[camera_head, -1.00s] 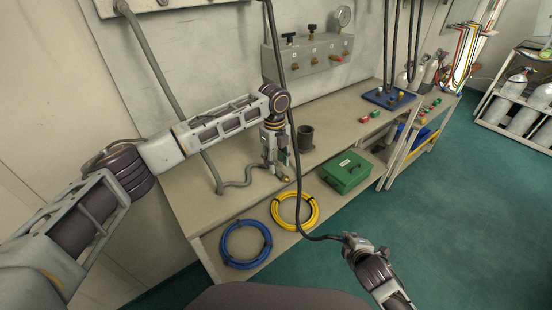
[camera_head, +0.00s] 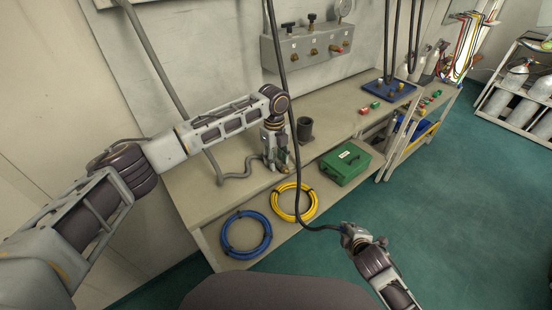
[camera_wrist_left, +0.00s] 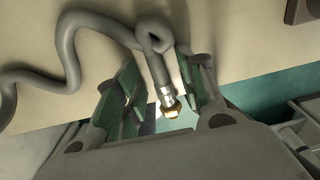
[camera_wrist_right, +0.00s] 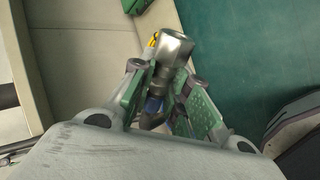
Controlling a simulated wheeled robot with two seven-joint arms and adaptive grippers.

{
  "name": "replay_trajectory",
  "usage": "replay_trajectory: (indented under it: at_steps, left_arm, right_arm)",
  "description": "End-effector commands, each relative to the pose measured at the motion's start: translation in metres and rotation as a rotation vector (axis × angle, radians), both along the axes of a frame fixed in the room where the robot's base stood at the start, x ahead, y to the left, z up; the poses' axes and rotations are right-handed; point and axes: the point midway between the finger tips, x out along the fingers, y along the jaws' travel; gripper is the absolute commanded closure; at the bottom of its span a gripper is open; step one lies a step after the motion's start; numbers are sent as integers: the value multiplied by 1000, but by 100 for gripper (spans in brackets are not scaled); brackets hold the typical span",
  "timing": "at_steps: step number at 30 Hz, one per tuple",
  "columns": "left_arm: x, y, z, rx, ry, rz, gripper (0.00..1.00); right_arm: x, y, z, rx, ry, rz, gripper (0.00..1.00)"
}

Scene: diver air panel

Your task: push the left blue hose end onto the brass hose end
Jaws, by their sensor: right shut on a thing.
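The brass hose end (camera_wrist_left: 170,102) is a brass tip with a silver sleeve on a thick grey hose (camera_wrist_left: 68,40), seen in the left wrist view. It lies between the fingers of my left gripper (camera_wrist_left: 160,92), which are apart with a gap on the hose's left side. In the head view my left gripper (camera_head: 278,160) is over the bench's front edge and hides most of the brass end. My right gripper (camera_wrist_right: 160,95) is shut on the blue-banded hose end (camera_wrist_right: 153,105), whose silver metal end (camera_wrist_right: 175,48) points away from the palm. In the head view the right gripper (camera_head: 352,236) is lower right, off the bench.
A blue hose coil (camera_head: 230,220), a yellow coil (camera_head: 280,205) and a green box (camera_head: 345,163) lie on the lower shelf. A dark cup (camera_head: 304,130) stands on the bench (camera_head: 225,195). A dark hose (camera_head: 283,80) hangs down to my right gripper.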

Motion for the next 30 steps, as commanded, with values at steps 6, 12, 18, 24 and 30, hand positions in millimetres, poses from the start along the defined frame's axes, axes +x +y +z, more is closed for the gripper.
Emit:
replay_trajectory:
  at_steps: [6, 12, 18, 24, 30]
  left_arm:
    - [0, 0, 0, 0, 0, 0, 61]
    - [0, 0, 1, 0, 0, 0, 61]
    - [0, 0, 0, 0, 0, 0, 61]
    - [0, 0, 0, -1, 1, 0, 61]
    - [0, 0, 0, -1, 1, 0, 61]
  right_arm:
    - [0, 0, 1, 0, -1, 0, 100]
    - [0, 0, 4, 0, -1, 0, 100]
    - [0, 0, 6, 0, -1, 0, 100]
    - [0, 0, 8, 0, -1, 0, 100]
    - [0, 0, 11, 0, -1, 0, 100]
